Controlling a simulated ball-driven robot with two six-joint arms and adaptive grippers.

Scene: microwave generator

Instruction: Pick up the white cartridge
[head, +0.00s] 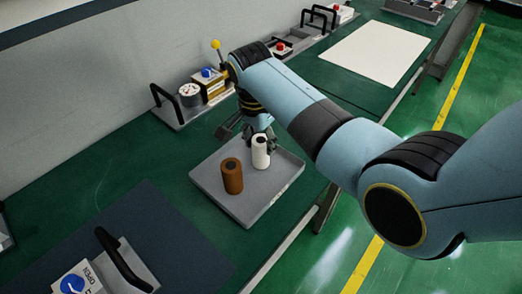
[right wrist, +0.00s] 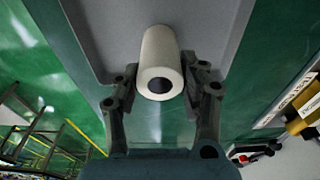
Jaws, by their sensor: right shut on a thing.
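The white cartridge (head: 261,157) is a white cylinder with a dark hole in its top end. It stands upright at the back part of the grey tray (head: 246,212). In the right wrist view the cartridge (right wrist: 160,60) lies between the two fingertips (right wrist: 160,82). I cannot tell whether its base touches the tray. My left gripper is not in view.
A brown cartridge (head: 232,178) stands on the tray just left of the white one. A panel with a gauge (head: 190,92), a blue knob (head: 207,72) and a yellow-tipped lever (head: 216,45) stands behind. A white sheet (head: 375,52) lies at the back right. A black-handled unit (head: 112,265) is front left.

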